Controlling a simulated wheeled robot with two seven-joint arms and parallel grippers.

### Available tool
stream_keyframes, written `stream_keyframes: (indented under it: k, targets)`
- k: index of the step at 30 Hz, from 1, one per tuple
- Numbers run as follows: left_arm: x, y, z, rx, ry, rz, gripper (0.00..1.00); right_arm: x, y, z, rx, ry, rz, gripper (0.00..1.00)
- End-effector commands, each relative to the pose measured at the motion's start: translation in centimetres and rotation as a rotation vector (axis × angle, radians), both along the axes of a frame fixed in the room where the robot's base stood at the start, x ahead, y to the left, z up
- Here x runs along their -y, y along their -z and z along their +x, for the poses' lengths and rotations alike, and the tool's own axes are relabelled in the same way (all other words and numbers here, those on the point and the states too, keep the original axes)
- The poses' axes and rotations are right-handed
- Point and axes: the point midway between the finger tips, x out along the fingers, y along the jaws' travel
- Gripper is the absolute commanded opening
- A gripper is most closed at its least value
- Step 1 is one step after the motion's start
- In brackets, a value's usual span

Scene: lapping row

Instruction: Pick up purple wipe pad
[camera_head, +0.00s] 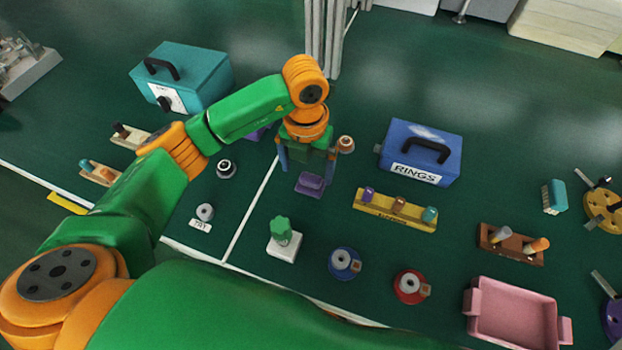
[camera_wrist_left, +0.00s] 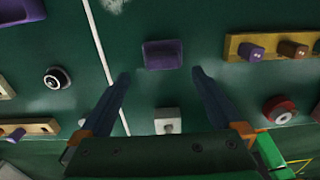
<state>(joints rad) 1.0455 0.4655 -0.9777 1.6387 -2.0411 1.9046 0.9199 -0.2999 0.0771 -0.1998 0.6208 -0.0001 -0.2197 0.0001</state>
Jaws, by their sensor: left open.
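The purple wipe pad (camera_head: 310,184) lies on the green surface, right of a white line, just beyond my left gripper's fingers. My left gripper (camera_head: 307,165) is open and empty, its fingers pointing down. In the left wrist view the pad (camera_wrist_left: 162,55) shows past the two blue fingertips (camera_wrist_left: 160,73), roughly centred between them, with no visible contact. My right gripper is not in view.
A yellow rack (camera_head: 396,211) with several pegs and a blue RINGS box (camera_head: 420,152) stand to the right. A white block with a green knob (camera_head: 283,238) stands nearer. A teal box (camera_head: 182,77) is at back left, a pink tray (camera_head: 514,313) at lower right.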

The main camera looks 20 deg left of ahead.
Motion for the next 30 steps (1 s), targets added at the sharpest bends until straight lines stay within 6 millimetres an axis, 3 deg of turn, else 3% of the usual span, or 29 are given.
stream_keyframes:
  k: [9, 15, 17, 24, 30]
  targets:
    - [0.5, 5.1, 0.7, -0.003, 0.002, 0.0, 1.0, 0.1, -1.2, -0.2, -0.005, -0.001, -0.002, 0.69]
    - [0.5, 5.4, 0.8, 0.0, 0.004, -0.001, 1.0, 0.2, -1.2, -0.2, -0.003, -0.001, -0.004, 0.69]
    - [0.5, 5.4, 0.8, 0.0, 0.003, -0.001, 0.89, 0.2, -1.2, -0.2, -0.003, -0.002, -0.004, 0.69]
    - [0.5, 5.4, 0.8, 0.0, 0.003, -0.001, 0.24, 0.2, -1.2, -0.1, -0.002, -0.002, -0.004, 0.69]
    - [0.5, 5.4, 0.8, 0.0, 0.003, -0.002, 0.23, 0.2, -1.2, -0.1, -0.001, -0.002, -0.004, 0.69]
